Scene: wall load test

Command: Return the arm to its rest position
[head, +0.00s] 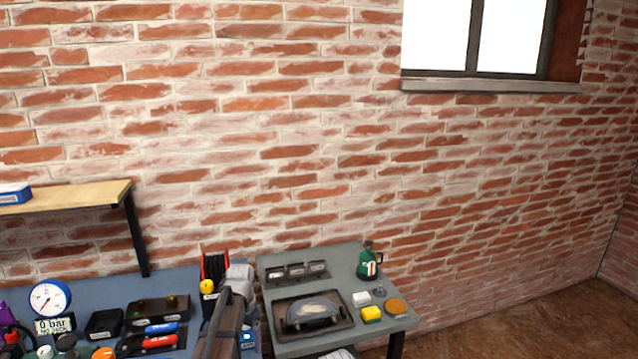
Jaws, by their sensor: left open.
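My right gripper is not in view.
The blue bench (185,277) at left holds a pressure gauge (49,299), a dark box (158,309) and red and blue tools. A wooden shelf (85,195) juts out upper left.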

